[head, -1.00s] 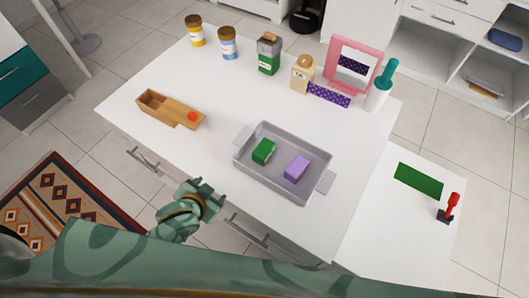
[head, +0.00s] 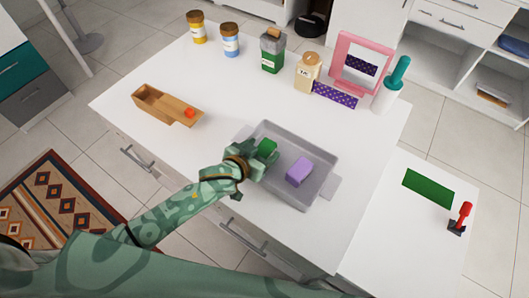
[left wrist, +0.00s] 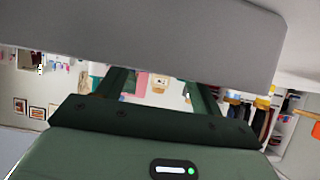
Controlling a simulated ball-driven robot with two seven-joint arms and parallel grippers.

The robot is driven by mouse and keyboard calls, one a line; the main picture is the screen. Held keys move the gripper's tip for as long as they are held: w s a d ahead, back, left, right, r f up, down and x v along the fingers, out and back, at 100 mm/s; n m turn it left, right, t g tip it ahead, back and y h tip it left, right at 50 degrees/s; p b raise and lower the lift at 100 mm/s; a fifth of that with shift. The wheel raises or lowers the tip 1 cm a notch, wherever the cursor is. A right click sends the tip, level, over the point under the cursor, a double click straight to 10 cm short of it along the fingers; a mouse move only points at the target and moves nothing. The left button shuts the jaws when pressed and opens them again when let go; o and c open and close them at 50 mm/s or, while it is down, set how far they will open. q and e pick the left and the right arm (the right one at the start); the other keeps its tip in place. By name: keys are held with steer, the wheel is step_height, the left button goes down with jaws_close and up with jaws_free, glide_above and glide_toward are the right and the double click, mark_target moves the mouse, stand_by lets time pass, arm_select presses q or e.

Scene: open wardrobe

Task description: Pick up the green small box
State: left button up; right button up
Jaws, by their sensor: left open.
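The small green box (head: 267,146) lies in the left part of the grey tray (head: 325,152) on the white table. A purple box (head: 299,171) lies to its right in the same tray. My left gripper (head: 259,163) is open at the tray's near left side, close to the green box, and hides its lower part. I cannot tell whether they touch. In the left wrist view the open jaws (left wrist: 160,90) show, with a grey surface (left wrist: 150,35) across the top; the green box cannot be made out there. My right gripper is not in view.
A wooden box (head: 165,104) with an orange-red item stands at the left. Jars, a green canister (head: 272,54) and a pink frame (head: 340,55) line the back. A green mat (head: 428,187) and a red-handled item (head: 464,212) lie on the right surface. The table's middle is clear.

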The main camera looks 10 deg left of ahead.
mark_target(264, 148)
arm_select(q)
steer(key=b+x, duration=0.1)
steer(key=x, duration=0.3)
steer(key=shift+w+f+b, duration=0.1)
steer(key=shift+f+b, duration=0.2)
steer(key=shift+b, duration=0.05)
steer(key=shift+r, duration=0.1)
steer(key=c, duration=1.1)
steer(key=shift+r, duration=0.1)
